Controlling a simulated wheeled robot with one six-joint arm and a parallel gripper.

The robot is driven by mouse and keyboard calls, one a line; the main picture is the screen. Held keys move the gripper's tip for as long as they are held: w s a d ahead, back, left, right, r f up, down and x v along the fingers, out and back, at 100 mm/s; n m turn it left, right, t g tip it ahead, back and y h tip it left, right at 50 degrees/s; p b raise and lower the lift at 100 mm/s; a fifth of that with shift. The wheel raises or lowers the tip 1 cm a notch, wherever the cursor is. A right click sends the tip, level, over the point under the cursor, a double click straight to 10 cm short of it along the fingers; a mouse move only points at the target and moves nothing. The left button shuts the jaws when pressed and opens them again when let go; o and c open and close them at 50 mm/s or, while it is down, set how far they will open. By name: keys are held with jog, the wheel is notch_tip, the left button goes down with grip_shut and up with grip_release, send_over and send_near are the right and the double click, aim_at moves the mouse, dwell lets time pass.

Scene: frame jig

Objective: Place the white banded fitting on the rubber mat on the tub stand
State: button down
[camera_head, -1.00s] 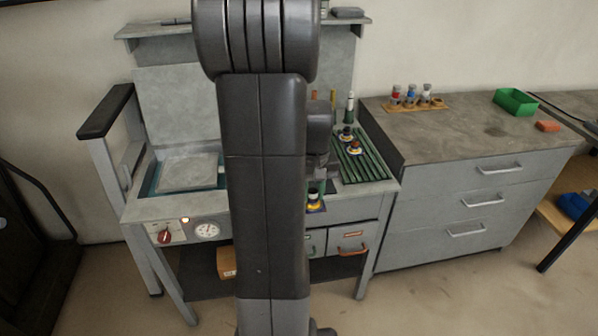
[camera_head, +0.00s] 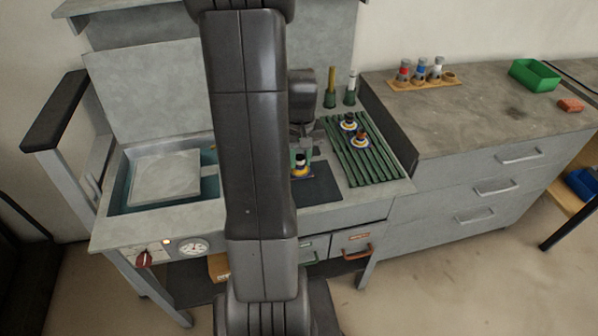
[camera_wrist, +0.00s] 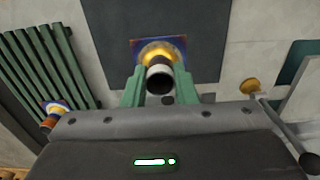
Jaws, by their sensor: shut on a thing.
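My gripper (camera_wrist: 160,88) is shut on the white banded fitting (camera_wrist: 158,66), which shows a dark top end, a pale band, a yellow collar and a blue and red base. The green fingers are on either side of it. In the head view the fitting (camera_head: 300,168) is over the dark rubber mat (camera_head: 322,188) on the grey tub stand (camera_head: 125,232), near the mat's back left part. The mat also fills the upper middle of the wrist view (camera_wrist: 205,30). I cannot tell whether the fitting's base touches the mat. My arm hides part of the stand.
A green slatted rack (camera_head: 380,172) right of the mat holds two other banded fittings (camera_head: 348,122). Two green-based posts (camera_head: 350,90) stand behind it. The tub (camera_head: 124,190) is at left. The right-hand cabinet (camera_head: 480,120) carries a bottle holder and a green bin (camera_head: 535,75).

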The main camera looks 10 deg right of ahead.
aim_at(300, 173)
jog(key=shift+f, duration=2.8)
jog(key=shift+f, duration=0.1)
jog(key=c, duration=1.2)
grip_release()
jog(key=shift+o, duration=0.2)
notch_tip(300, 173, up, 12)
jog(key=shift+r, duration=0.15)
